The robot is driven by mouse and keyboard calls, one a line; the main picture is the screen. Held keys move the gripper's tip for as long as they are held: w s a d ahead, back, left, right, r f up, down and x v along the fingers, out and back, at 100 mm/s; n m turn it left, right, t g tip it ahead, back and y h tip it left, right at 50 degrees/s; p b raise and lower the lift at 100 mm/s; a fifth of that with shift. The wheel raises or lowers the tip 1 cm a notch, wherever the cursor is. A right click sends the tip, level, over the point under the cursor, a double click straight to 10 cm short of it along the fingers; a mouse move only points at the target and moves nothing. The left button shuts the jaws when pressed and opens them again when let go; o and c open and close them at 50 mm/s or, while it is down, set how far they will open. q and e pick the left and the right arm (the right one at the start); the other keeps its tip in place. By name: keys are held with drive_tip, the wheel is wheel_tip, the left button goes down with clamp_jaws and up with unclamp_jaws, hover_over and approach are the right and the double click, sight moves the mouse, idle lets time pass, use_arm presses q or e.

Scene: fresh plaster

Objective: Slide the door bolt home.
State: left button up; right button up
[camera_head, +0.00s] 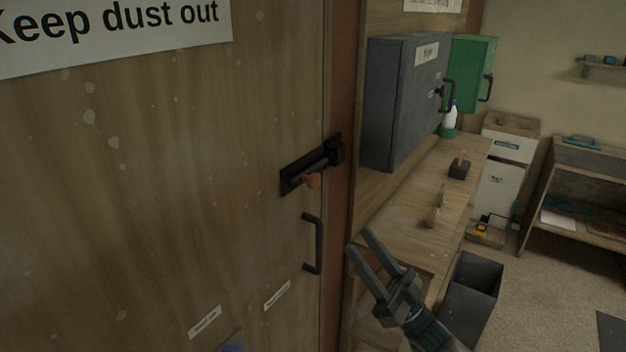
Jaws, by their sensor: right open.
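The door bolt (296,178) is a black fitting on the wooden door (180,190), close to its right edge. A black keeper block (336,151) sits at the fitting's upper right end, by the door frame. I cannot tell how far the bar reaches into it. My right gripper (358,240) is open and empty, below and to the right of the bolt, apart from it. Its fingers point up and left. My left gripper is not in view.
A black pull handle (318,244) stands out from the door below the bolt. To the right are a grey wall cabinet (392,105), a green box (474,72), a wooden bench (420,205) and a dark bin (470,285). Door signs are clear of the bolt.

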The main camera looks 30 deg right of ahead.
sight(317, 184)
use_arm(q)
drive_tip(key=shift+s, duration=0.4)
use_arm(e)
drive_tip(key=p+x, duration=0.8)
drive_tip(key=x, duration=0.9)
drive_tip(key=shift+w+r, duration=0.1)
drive_tip(key=shift+r, duration=0.05)
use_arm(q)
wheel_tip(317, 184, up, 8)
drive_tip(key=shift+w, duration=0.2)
use_arm(e)
clamp_jaws()
use_arm(q)
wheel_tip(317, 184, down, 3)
drive_tip(key=b, duration=0.3)
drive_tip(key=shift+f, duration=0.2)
use_arm(e)
drive_tip(key=d, duration=0.1)
drive_tip(key=w+d, duration=0.1)
drive_tip(key=d, duration=0.1)
drive_tip(key=w+d, duration=0.1)
drive_tip(key=shift+d, duration=0.4)
